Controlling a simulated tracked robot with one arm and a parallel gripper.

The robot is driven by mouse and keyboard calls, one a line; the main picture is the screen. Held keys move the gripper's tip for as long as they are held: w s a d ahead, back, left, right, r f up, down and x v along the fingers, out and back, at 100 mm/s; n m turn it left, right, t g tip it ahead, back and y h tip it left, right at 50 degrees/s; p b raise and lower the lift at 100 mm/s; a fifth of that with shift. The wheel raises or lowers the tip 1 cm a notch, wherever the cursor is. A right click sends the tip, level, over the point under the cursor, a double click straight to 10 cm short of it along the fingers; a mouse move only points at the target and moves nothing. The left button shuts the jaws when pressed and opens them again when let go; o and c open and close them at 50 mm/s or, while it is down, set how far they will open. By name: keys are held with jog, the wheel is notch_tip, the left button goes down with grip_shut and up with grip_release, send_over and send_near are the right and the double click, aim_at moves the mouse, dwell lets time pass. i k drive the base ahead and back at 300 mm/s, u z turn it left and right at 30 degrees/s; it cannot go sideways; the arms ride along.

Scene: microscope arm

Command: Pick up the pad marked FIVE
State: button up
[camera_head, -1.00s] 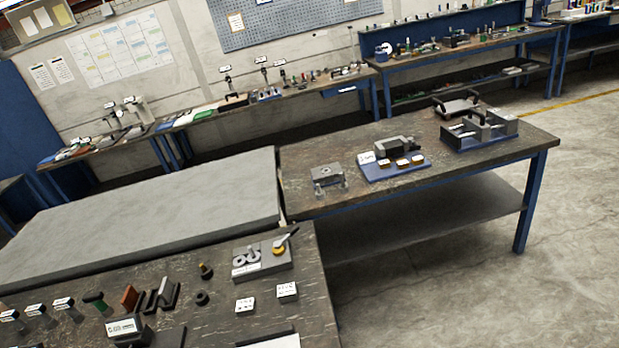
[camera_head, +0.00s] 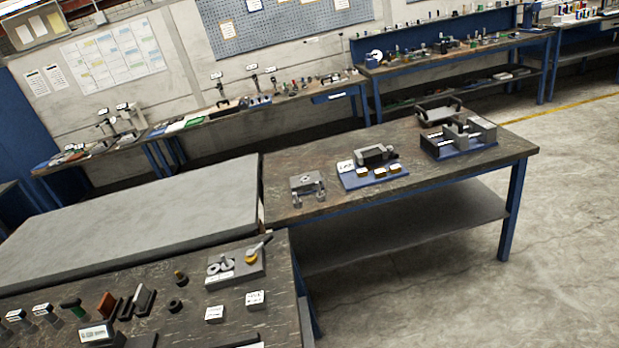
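I cannot make out a pad marked FIVE; the labels are too small to read. Two small white marked blocks, a left one (camera_head: 214,314) and a right one (camera_head: 256,300), lie on the near dark bench (camera_head: 280,275) at lower left. On the middle bench (camera_head: 300,212), a blue plate (camera_head: 350,182) carries a dark grey device (camera_head: 376,154) and a few small yellowish blocks (camera_head: 378,172). I cannot tell whether any of these is the pad. My gripper is not in view.
A large grey slab (camera_head: 130,218) lies left of the middle bench. A grey block with round parts (camera_head: 235,270) and several handled tools (camera_head: 75,309) stand on the near bench. A grey fixture (camera_head: 460,140) stands at the middle bench's right. The concrete floor (camera_head: 440,290) at right is clear.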

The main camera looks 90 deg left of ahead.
aim_at(257, 300)
jog(key=i, duration=2.75)
jog(key=u, duration=3.65)
jog(key=i, duration=1.05)
jog(key=u, duration=0.05)
